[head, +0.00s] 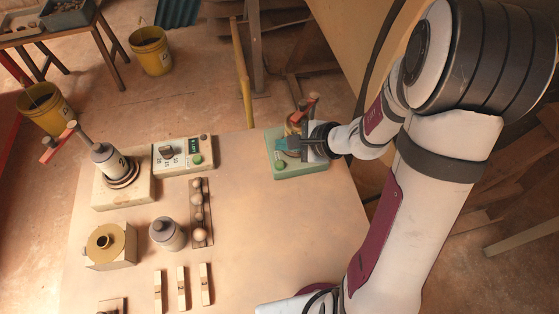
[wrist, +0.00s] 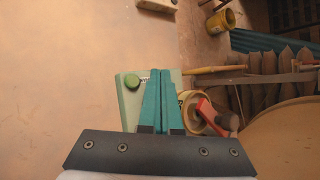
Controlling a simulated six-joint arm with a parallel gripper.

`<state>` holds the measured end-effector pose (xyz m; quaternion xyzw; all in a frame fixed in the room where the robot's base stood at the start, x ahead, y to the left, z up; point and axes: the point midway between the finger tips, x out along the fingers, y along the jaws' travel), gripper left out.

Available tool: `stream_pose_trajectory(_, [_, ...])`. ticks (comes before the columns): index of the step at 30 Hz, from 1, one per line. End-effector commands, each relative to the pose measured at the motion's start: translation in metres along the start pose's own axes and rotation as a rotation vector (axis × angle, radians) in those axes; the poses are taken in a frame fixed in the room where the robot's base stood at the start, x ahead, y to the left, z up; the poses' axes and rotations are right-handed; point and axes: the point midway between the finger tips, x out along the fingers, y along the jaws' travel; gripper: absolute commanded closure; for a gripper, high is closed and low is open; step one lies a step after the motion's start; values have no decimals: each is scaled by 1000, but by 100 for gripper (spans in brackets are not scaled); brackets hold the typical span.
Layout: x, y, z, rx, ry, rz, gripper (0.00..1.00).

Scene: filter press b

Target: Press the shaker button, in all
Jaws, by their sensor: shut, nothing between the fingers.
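My gripper (head: 288,144) is shut and empty, over the pale green box (head: 305,170) at the right of the table. In the wrist view its teal fingers (wrist: 161,74) are together above this box (wrist: 130,112). A round green button (wrist: 131,81) sits on the box, just left of the fingertips; it also shows in the head view (head: 280,167). The fingers appear beside the button, not over it; I cannot tell their height. A yellowish round vessel (wrist: 191,108) with a red handle (wrist: 212,117) stands on the box, partly hidden by my fingers.
A control box (head: 170,166) with a dial, display and another green button (head: 197,159) stands left, beside a device (head: 117,168) with a red handle. A grey jar (head: 167,233), a rack of balls (head: 201,226) and wooden strips are nearer. The table centre is clear.

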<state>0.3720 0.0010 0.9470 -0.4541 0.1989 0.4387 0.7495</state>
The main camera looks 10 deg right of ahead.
Motion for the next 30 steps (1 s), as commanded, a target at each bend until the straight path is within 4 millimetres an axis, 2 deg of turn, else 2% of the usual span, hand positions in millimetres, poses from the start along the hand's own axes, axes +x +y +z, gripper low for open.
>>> stream_pose_trajectory(6, [22, 16, -16, 2, 0, 3, 100])
stream_pose_trajectory(12, [32, 24, -24, 0, 0, 0, 100])
stream_pose_trajectory(30, [34, 25, -25, -1, 1, -1, 100])
